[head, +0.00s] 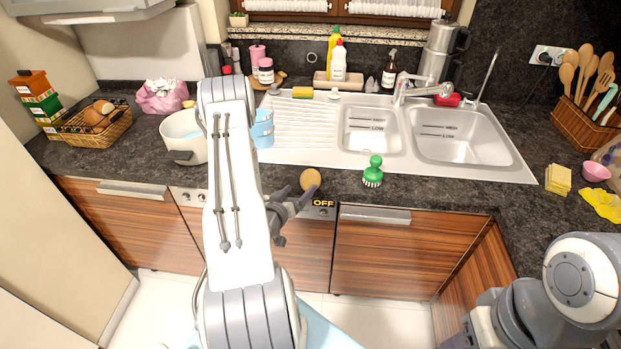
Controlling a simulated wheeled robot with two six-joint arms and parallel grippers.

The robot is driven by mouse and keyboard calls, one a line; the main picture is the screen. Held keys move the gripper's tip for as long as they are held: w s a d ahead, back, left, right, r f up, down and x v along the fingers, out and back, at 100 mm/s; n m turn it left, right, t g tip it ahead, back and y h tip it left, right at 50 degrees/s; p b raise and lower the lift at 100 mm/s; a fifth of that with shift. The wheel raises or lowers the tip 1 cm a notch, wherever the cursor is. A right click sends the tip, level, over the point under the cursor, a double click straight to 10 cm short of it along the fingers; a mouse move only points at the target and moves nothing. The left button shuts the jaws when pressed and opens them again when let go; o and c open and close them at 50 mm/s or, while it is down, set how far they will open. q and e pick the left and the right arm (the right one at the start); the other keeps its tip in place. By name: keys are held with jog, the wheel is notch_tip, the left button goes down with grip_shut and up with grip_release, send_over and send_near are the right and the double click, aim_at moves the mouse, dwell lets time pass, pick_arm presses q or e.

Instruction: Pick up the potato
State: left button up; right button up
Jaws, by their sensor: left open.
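A round tan-brown potato (310,179) appears to rest on the dark counter near its front edge, below the sink's drainboard. My left gripper (297,195) is in front of the counter edge, just below and left of the potato in the picture. Its fingers are apart with nothing visible between them. One fingertip overlaps or nearly meets the potato's lower edge; I cannot tell whether they touch. My right arm shows at the lower right, but its gripper is out of view.
A green brush (373,172) stands right of the potato. A white pot (184,138) and a blue cup (263,128) stand beside my left arm. The double sink (440,135) lies behind. A basket (95,125) with brown items is at left.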

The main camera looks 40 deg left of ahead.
aim_at(305, 184)
pick_arm(q)
jog(key=p+x, duration=0.2)
jog(key=x, duration=0.3)
jog(key=shift+d+r, duration=0.15)
jog(key=shift+w, duration=0.3)
jog(key=c, duration=1.4)
